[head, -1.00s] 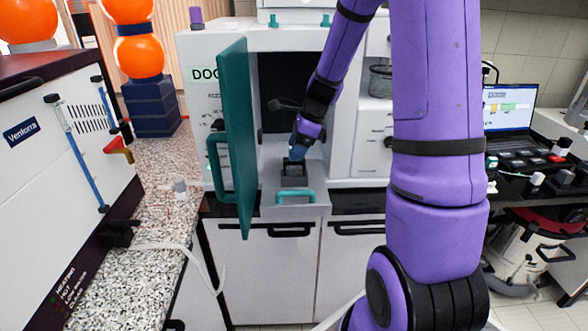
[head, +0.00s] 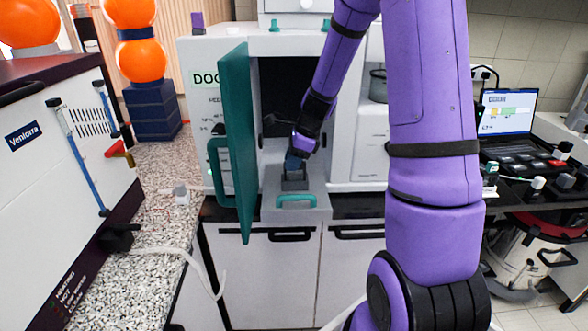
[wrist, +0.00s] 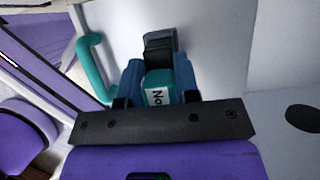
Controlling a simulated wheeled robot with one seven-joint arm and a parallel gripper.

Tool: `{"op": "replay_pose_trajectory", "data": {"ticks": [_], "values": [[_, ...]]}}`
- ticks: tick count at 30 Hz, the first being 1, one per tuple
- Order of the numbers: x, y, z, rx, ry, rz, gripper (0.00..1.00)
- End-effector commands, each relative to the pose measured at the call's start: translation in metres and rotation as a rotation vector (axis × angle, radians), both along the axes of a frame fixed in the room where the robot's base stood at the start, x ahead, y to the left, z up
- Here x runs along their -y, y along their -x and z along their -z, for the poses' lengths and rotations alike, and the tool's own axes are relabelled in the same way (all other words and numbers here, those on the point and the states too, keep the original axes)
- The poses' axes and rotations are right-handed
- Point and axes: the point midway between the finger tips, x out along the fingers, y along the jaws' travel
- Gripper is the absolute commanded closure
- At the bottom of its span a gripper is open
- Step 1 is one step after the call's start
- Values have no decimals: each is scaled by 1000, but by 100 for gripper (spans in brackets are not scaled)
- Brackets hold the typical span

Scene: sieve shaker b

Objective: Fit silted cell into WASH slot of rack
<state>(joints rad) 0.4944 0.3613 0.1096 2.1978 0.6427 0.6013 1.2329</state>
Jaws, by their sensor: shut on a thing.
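My gripper (head: 294,163) reaches down to a dark grey block (head: 295,182) on the pulled-out grey tray (head: 268,207) in front of the cabinet opening. In the wrist view, the blue fingers of my gripper (wrist: 160,82) are shut on a small teal piece (wrist: 158,86) with a white label, partly readable as "No". The dark grey block (wrist: 160,45) shows just beyond the fingers. I cannot tell whether the teal piece is the silted cell, or whether it touches the block. No WASH marking is readable.
The teal cabinet door (head: 238,140) stands open left of the tray. A teal handle (head: 296,200) is on the tray front. A laptop (head: 508,112) is at right.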

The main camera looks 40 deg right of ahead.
Motion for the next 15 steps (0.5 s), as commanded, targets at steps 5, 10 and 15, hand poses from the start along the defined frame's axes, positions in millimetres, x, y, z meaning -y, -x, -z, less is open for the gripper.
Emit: {"op": "replay_pose_trajectory", "data": {"ticks": [5, 10, 15], "values": [[0, -1, -11, 3, 2, -2, 100], [0, -1, -42, 6, 4, -1, 100], [0, -1, -73, 4, 3, -2, 100]]}}
